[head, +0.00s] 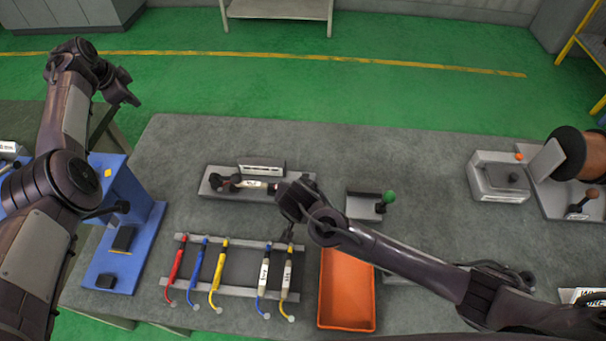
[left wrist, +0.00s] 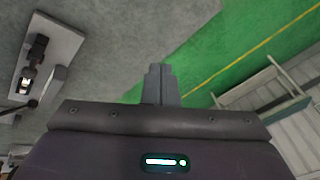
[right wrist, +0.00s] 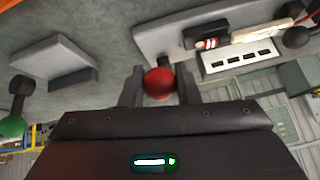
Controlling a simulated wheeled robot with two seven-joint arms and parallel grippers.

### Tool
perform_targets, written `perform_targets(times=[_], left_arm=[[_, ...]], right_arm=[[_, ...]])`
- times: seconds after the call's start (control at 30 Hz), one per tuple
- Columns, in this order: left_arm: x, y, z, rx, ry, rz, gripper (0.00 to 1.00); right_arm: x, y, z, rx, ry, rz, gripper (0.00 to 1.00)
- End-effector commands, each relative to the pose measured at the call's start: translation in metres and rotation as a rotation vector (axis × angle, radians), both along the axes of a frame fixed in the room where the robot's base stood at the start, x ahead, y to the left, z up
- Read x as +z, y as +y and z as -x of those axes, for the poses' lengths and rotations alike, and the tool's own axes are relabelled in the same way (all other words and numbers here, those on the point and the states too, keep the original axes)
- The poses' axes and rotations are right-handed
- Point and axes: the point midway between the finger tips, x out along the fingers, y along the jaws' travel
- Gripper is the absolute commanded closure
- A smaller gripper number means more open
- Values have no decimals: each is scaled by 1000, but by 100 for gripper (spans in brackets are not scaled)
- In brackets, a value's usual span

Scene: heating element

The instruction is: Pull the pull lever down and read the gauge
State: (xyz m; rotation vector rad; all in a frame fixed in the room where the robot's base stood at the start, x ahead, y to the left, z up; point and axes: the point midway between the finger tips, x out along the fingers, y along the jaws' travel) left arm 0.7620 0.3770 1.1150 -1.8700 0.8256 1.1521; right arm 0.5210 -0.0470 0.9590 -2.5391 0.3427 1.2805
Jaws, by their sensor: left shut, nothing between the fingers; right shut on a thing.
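My right gripper (head: 291,203) is shut on a red ball knob (right wrist: 159,83), which shows between its fingers in the right wrist view. The knob looks like the pull lever's handle; its shaft is hidden, and the gripper covers it in the head view. Beside it is a grey fixture (head: 213,186) with a pale cylinder (head: 253,184) and an upright panel (head: 262,170). The panel also shows in the right wrist view (right wrist: 238,60), with several small dark windows. I cannot tell whether it is the gauge. My left gripper (head: 127,92) is shut and empty, raised beyond the table's left corner.
A green-knobbed lever (head: 388,197) stands on a grey block right of the right gripper. A rack (head: 240,290) of coloured tools and an orange tray (head: 347,290) lie in front. A blue stand (head: 150,215) is at left, a grey box (head: 500,178) at right. The table's back middle is clear.

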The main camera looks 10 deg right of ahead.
Motion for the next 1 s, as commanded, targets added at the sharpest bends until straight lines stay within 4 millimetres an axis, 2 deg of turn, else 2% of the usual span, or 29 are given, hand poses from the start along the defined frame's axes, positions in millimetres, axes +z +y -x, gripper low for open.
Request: perform_targets(times=[0.03,0.13,0.23,0.3,0.4,0.43,0.5,0.63,0.73,0.87,1.0], left_arm=[[19,-47,-11,-78,-2,24,100],[53,-130,-19,-227,12,52,100],[75,-216,-8,-394,60,64,100],[73,-273,13,-512,135,64,100],[52,-336,55,-659,271,57,100],[46,-351,67,-698,310,54,100],[32,-379,95,-773,395,44,100],[17,-412,134,-873,506,25,100],[11,-423,150,-913,550,14,100],[-1,-428,159,-927,569,10,100],[-22,-431,167,-925,570,11,100]], right_arm=[[0,0,0,0,0,0,100],[-1,0,0,0,0,0,100],[-1,0,0,0,0,0,100],[-1,0,0,-1,0,1,100],[-1,0,0,-1,0,1,100],[-1,-1,0,-1,0,1,100],[-1,-1,0,-1,0,1,100],[-1,-1,0,-1,1,1,100],[-1,-1,0,-2,1,2,100],[-1,-1,0,-2,1,2,100],[-1,-1,0,-2,1,3,100]])
